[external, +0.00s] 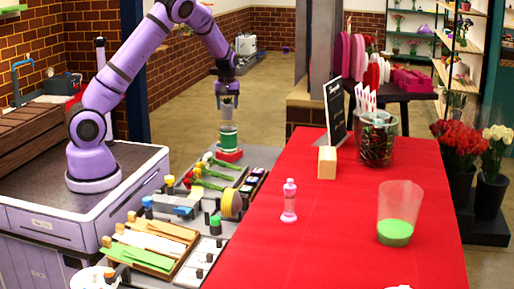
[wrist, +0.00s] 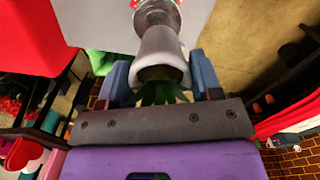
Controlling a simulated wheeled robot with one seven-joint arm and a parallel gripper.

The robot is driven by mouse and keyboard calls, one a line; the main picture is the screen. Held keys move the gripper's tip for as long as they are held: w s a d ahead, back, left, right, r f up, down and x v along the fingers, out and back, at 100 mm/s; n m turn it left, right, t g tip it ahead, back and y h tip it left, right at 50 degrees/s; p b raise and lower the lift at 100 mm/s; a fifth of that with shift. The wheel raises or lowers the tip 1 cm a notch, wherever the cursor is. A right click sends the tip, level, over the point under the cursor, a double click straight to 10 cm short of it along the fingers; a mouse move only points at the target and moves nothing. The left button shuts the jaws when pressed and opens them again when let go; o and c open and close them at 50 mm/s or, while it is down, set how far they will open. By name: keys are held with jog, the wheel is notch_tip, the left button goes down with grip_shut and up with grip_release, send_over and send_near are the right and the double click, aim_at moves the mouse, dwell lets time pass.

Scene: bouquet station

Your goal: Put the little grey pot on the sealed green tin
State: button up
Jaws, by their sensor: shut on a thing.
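The little grey pot (external: 228,113) is held in my gripper (external: 228,101), just above the green tin (external: 229,138) in the external view. The tin has a pale top and stands on a red block (external: 229,155) at the far end of the grey worktop. The pot looks upright, with a small gap over the tin. In the wrist view the grey pot (wrist: 161,48) sits between the blue fingers of my gripper (wrist: 160,82). A round silvery surface (wrist: 157,14) shows past the pot; I cannot tell whether it is the tin's lid.
Red and white flowers (external: 205,170) lie on the worktop near the tin. Tape, tools and trays of paper strips (external: 150,243) are closer. The red-covered table (external: 330,235) at right holds a pink bottle (external: 289,200), a wooden block (external: 327,162) and a cup (external: 397,212).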

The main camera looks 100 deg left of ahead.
aim_at(228, 112)
jog(key=shift+w+a+f, duration=0.15)
jog(key=shift+f, duration=1.6)
jog(key=shift+f, duration=0.15)
jog(key=o, duration=1.1)
notch_tip(228, 112, up, 12)
jog(key=shift+r, duration=0.15)
